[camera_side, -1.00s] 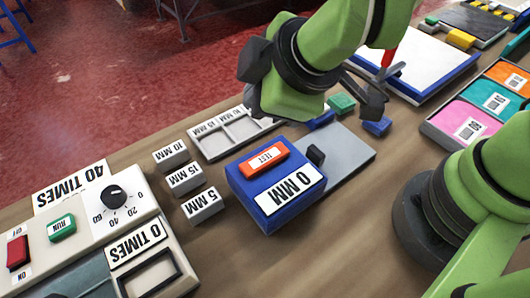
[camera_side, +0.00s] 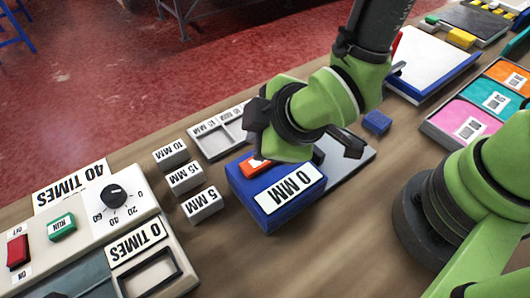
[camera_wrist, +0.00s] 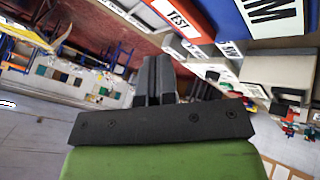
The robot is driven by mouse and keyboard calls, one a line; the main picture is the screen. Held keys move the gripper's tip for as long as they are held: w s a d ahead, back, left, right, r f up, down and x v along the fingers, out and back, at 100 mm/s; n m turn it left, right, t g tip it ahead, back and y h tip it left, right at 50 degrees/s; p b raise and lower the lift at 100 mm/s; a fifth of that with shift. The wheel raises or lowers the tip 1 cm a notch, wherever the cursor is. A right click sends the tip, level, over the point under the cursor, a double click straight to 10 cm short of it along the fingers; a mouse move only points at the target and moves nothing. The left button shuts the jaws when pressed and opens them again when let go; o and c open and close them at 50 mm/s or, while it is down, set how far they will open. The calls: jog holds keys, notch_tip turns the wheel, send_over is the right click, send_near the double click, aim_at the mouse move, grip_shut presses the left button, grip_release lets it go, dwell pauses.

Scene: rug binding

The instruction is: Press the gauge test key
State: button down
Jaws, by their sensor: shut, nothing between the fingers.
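The blue gauge (camera_side: 247,197) stands on the bench in the side view, with a white "0 MM" label (camera_side: 290,189) on its front. Its orange-red TEST key (camera_side: 256,166) is partly hidden by my wrist. In the wrist view the TEST key (camera_wrist: 180,20) shows at the top, to the right of my fingers. My gripper (camera_wrist: 158,65) is shut and empty. In the side view my gripper (camera_side: 254,145) is dark and close above the key's far left side. I cannot tell from the side view whether it touches the key; the wrist view shows them apart.
White blocks marked 10 MM (camera_side: 171,154), 15 MM (camera_side: 185,178) and 5 MM (camera_side: 202,205) stand left of the gauge, beside a pale tray (camera_side: 208,147). A control panel (camera_side: 85,245) is at lower left. A small blue block (camera_side: 377,122) lies to the right.

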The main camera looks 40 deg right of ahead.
jog(key=shift+f, duration=0.8)
jog(key=shift+f, duration=0.1)
dwell(1.4)
jog(key=shift+f, duration=0.3)
jog(key=shift+f, duration=0.4)
dwell(0.6)
dwell(0.3)
jog(key=shift+r, duration=0.8)
jog(key=shift+r, duration=2.55)
